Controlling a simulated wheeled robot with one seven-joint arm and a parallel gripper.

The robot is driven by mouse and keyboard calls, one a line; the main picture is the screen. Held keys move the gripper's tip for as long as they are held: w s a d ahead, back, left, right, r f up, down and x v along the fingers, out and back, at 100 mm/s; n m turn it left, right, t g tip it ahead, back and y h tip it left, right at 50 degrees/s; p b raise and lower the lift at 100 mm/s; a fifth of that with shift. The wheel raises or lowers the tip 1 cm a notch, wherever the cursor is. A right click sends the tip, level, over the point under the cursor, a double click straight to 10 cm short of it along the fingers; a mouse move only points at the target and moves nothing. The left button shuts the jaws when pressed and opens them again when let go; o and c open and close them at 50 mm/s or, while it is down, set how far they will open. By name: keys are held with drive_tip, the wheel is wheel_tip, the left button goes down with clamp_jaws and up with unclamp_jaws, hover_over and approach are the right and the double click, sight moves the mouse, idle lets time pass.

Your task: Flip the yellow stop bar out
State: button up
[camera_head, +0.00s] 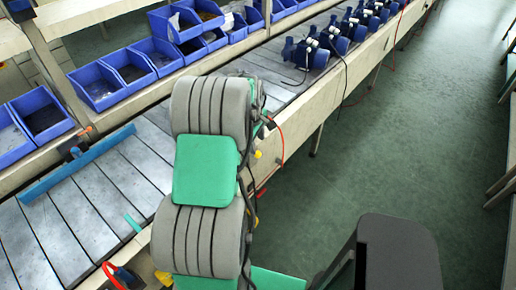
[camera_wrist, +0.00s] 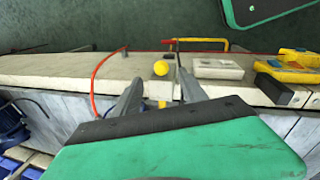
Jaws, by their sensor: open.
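In the wrist view a thin yellow bar (camera_wrist: 205,41) runs along the outer side of the pale rail, bent down at its right end. A round yellow knob (camera_wrist: 161,68) stands at the rail, with a short yellow piece below it. I cannot tell whether knob and bar are one part. My gripper (camera_wrist: 158,78) is open, its two grey fingers on either side of the knob in the picture; contact cannot be told. In the head view a small yellow part (camera_head: 257,154) shows beside my arm, which hides my gripper.
The pale rail (camera_wrist: 60,68) edges the conveyor. A white block (camera_wrist: 218,69) and a yellow device (camera_wrist: 290,65) sit on it to the right. A red hose (camera_wrist: 96,80) loops at left. Blue pumps (camera_head: 305,53) stand farther up the conveyor; blue bins (camera_head: 100,86) line its far side.

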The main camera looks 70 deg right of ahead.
sight(258, 152)
drive_tip(key=f, duration=0.2)
drive_tip(key=d+f+p, duration=0.1)
drive_tip(key=f, duration=0.4)
drive_tip(key=shift+s+d, duration=0.1)
drive_tip(key=shift+d, duration=0.05)
drive_tip(key=shift+c, duration=0.5)
clamp_jaws()
idle(0.6)
